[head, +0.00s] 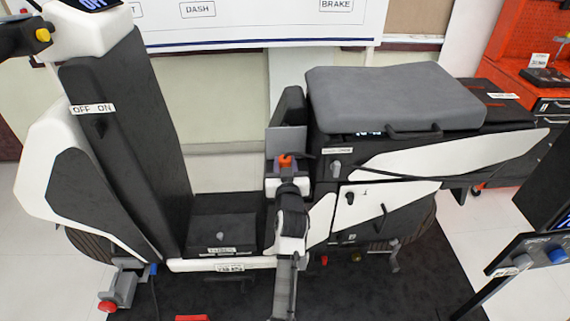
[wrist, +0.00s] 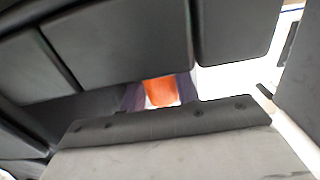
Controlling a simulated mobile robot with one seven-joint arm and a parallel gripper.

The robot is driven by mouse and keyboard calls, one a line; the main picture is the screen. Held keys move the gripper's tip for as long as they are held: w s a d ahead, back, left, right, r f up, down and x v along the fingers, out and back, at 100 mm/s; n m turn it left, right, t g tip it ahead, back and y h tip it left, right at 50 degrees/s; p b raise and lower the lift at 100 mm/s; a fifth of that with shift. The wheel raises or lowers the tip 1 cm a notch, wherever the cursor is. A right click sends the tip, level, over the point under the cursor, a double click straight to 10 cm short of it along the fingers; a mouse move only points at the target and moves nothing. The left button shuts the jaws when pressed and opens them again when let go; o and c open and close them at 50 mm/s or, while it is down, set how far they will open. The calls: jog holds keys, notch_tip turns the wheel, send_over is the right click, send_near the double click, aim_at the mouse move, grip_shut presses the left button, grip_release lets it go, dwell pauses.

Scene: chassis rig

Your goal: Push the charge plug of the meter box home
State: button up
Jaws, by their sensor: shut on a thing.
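My gripper (head: 286,172) is at the middle of the scooter, pointing away from me, just left of the seat box. It is shut on an orange plug (head: 285,160), whose top shows between the fingers. In the wrist view the orange plug (wrist: 160,91) shows between the dark fingertips. A grey panel (head: 287,139) stands right behind the plug in the head view. I cannot tell which part is the meter box, and the socket and the plug's front end are hidden, so how deep the plug sits does not show.
The grey seat (head: 395,98) and its black box with white side panels (head: 380,205) are close on the right. The tall black front column (head: 125,135) stands left. A black floor box (head: 222,222) is between. A stand with a blue knob (head: 556,256) is far right.

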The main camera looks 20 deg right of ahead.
jog(key=shift+f+b, duration=0.3)
jog(key=shift+f, duration=0.05)
jog(key=o, duration=1.1)
jog(key=b+v, duration=0.3)
jog(key=v, duration=1.1)
jog(key=shift+w+r, duration=0.15)
